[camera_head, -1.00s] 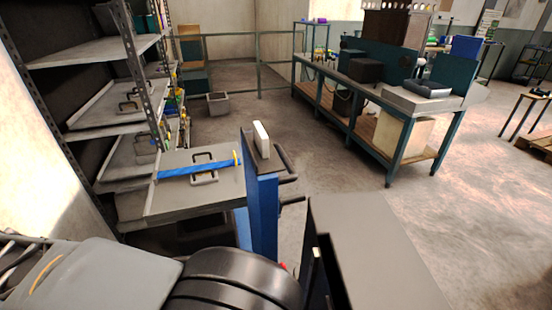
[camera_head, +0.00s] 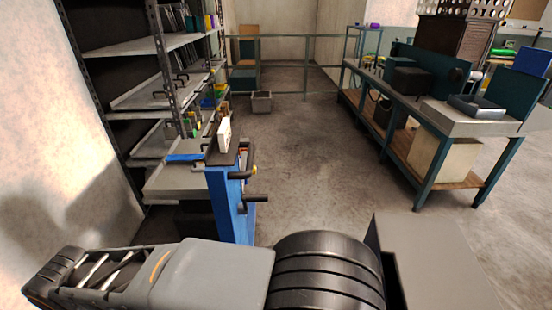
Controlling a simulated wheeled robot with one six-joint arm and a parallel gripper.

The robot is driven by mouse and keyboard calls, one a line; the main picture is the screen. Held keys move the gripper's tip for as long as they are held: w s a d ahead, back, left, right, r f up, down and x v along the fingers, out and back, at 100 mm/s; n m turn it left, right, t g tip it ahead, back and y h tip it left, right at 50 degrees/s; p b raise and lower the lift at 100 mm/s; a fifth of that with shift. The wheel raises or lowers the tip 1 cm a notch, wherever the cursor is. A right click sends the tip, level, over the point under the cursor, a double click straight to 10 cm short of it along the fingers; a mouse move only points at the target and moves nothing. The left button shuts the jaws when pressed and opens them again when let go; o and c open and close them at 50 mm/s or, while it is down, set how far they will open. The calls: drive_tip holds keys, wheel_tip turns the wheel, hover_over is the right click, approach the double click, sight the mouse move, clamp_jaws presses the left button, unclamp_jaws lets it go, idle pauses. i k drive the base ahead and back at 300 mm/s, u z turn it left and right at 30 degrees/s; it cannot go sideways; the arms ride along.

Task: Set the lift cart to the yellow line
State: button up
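The lift cart stands left of centre, with a blue upright mast (camera_head: 230,205) and dark handles on its right side. A small yellow spot shows on the upper handle. The cart's grey platform (camera_head: 180,182) reaches left towards the shelf rack, with a blue strip (camera_head: 186,158) across it. A pale upright plate (camera_head: 224,134) stands at the mast top. I cannot make out a yellow line to set the cart to. I cannot make out my gripper's fingers.
A steel shelf rack (camera_head: 176,88) with grey dies stands behind the cart at the left wall. A workbench (camera_head: 420,165) runs along the right. The floor (camera_head: 310,150) between is clear.

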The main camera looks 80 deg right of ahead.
sight(224, 176)
drive_tip(key=z, duration=0.05)
drive_tip(key=k, duration=0.1)
drive_tip(key=u, duration=1.6)
drive_tip(key=i, duration=0.75)
drive_tip(key=z, duration=3.85)
drive_tip(key=i, duration=0.5)
